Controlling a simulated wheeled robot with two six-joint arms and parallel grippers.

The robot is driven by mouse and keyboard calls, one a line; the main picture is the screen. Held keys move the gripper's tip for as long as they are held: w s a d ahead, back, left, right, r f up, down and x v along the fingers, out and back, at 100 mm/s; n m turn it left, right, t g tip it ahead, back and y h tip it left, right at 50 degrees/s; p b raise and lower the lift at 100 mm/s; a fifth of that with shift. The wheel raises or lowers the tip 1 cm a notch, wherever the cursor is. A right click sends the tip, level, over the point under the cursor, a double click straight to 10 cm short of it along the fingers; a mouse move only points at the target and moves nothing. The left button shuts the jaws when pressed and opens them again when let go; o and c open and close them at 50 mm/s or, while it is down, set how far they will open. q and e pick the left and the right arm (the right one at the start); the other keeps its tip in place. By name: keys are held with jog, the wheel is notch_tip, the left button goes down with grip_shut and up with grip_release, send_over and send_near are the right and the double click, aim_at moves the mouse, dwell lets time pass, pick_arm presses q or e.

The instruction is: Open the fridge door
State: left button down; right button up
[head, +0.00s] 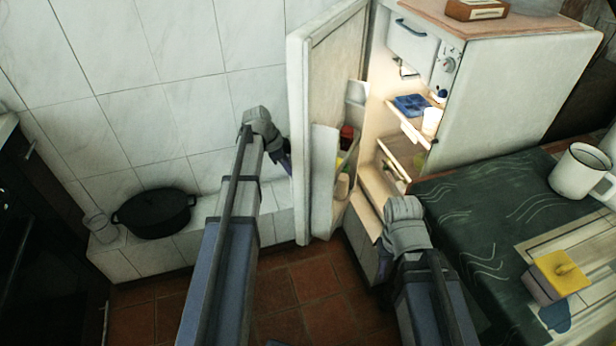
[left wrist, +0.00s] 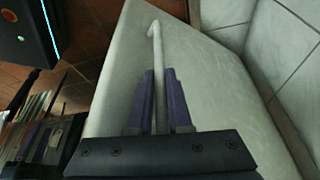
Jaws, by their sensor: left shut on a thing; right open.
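The fridge (head: 497,103) stands at the top right with its white door (head: 304,130) swung wide open toward the left, its lit inside showing. In the left wrist view the door's outer face (left wrist: 211,75) fills the middle, and the purple fingers of my left gripper (left wrist: 159,98) are shut on the long pale door handle (left wrist: 156,50). In the head view my left gripper (head: 284,157) is at the door's left side, its fingers mostly hidden. My right gripper is low in front of the fridge, beside the table; its wrist (head: 404,225) shows, and its fingertips are hidden.
A table with a dark green cloth (head: 479,212) at right holds a white mug (head: 580,171) and a yellow-topped box (head: 556,275). A black pot (head: 153,212) and a glass (head: 100,226) stand on a tiled ledge at left. Tiled floor (head: 293,281) is clear between my arms.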

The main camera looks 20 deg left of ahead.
pick_arm(q)
jog(key=w+a, duration=0.4)
jog(key=a, duration=0.3)
jog(key=w+a, duration=0.4)
jog(key=a, duration=0.4)
jog(key=shift+a, duration=0.25)
jog(key=shift+w, duration=0.1)
jog(key=c, duration=1.1)
grip_release()
jog(key=shift+r, duration=0.1)
